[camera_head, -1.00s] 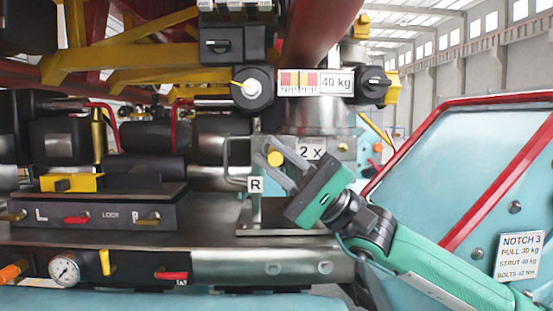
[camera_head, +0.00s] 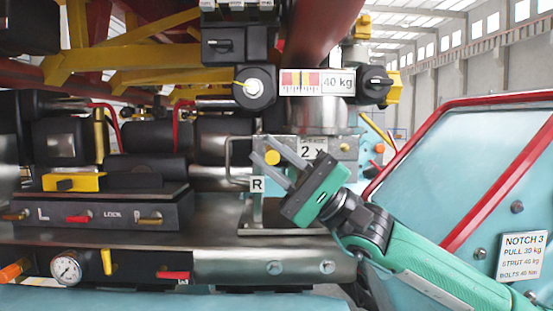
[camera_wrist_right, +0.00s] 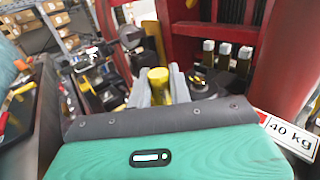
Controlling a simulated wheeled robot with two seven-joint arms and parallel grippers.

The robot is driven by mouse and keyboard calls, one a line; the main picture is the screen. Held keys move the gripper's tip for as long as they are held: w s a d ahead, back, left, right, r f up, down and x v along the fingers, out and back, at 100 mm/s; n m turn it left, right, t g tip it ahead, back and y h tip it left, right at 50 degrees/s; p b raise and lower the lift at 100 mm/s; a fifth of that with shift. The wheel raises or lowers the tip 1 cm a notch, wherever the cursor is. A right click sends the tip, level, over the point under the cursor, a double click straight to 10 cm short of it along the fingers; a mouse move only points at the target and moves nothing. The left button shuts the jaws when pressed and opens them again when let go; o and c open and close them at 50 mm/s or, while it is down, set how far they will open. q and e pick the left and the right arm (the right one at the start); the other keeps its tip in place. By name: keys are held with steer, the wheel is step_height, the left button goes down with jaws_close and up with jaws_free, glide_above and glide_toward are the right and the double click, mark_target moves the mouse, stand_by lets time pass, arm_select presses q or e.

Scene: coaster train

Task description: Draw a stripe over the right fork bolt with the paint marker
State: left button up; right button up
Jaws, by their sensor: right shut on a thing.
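My right gripper (camera_head: 264,149) reaches in from the right, in front of the metal block with the "2 x" sign. It is shut on a yellow cylinder, which I take to be the paint marker (camera_head: 271,157). In the right wrist view the marker (camera_wrist_right: 159,85) stands between the two grey fingers (camera_wrist_right: 158,76). A small brass round part (camera_head: 344,146) shows on the block, right of the sign; I cannot tell if it is the right fork bolt. The marker's tip and any stripe are hidden. My left gripper is out of view.
The "R" plate (camera_head: 257,184) and a bent metal handle (camera_head: 228,160) are close to the fingers. A "40 kg" sign (camera_head: 338,83) and a black knob (camera_head: 374,84) are above. A blue panel with a red edge (camera_head: 455,170) stands right. A lever console (camera_head: 105,217) is left.

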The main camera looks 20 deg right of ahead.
steer(key=shift+s+a+f+b, duration=0.15)
steer(key=shift+s+b, duration=0.15)
steer(key=shift+b, duration=0.15)
steer(key=shift+s+a+b, duration=0.25)
steer(key=shift+s+b, duration=0.6)
steer(key=shift+s+a+b, duration=0.2)
steer(key=shift+s+b, duration=0.6)
steer(key=shift+s, duration=0.05)
steer(key=shift+s+a, duration=0.1)
steer(key=shift+s, duration=0.3)
steer(key=shift+r, duration=0.3)
